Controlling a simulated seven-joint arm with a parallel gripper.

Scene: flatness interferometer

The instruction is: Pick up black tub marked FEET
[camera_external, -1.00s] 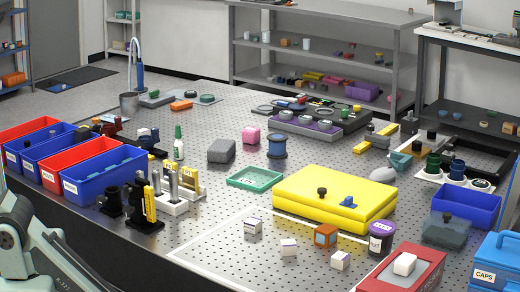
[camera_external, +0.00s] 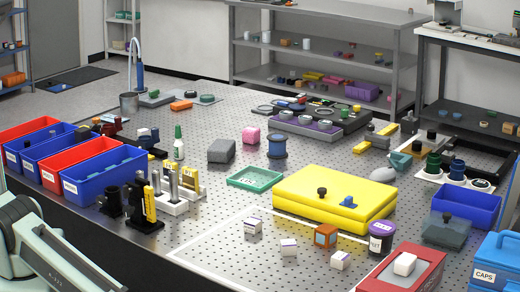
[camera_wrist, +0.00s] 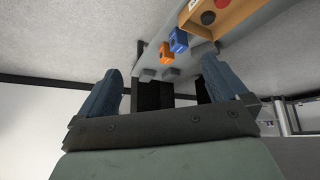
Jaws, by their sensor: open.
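A black tub (camera_external: 381,241) with a purple lid and a white label stands upright on the perforated bench in the external view, right of centre at the front. Its label lettering is small and hard to read. It stands between the yellow case and the red tray. My gripper (camera_wrist: 161,90) shows in the wrist view, with its two blue fingers wide apart and nothing between them. The tub cannot be made out in the wrist view. In the external view only part of my arm shows at the lower left, far from the tub; the gripper is out of frame.
A yellow case (camera_external: 335,200) lies behind the tub, and a red tray (camera_external: 431,262) with a white block is at its right. Small labelled blocks and an orange-brown cube (camera_external: 326,235) lie to its left. Blue and red bins (camera_external: 104,178) line the left edge.

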